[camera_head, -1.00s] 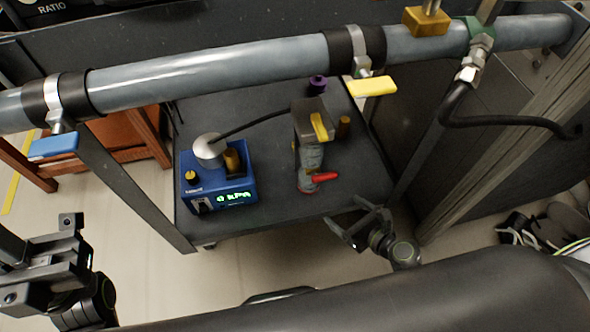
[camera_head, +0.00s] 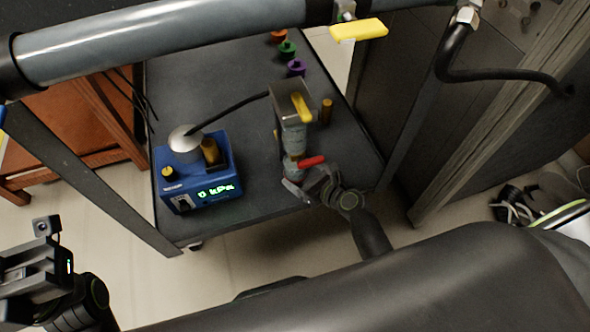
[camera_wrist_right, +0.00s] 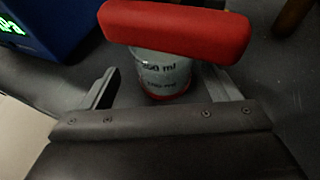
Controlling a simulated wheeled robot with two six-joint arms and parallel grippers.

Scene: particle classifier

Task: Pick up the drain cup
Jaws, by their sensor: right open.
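The drain cup (camera_wrist_right: 165,78) is a clear cup with dark millilitre markings and a red base. It is upright in the right wrist view, its top hidden by the red valve handle (camera_wrist_right: 175,27). In the head view the cup (camera_head: 293,174) stands below the metal filter unit (camera_head: 292,115). My right gripper (camera_wrist_right: 160,88) is open, with one finger on each side of the cup; I cannot tell if they touch it. In the head view the right gripper (camera_head: 306,184) is at the cup. My left gripper (camera_head: 35,268) is at the lower left, away from the cup.
A blue gauge box (camera_head: 200,175) stands left of the cup on the black cart shelf (camera_head: 240,225), with a black cable running to the filter unit. A grey pipe (camera_head: 170,45) with a yellow-handled valve (camera_head: 358,29) crosses above. Coloured knobs stand behind.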

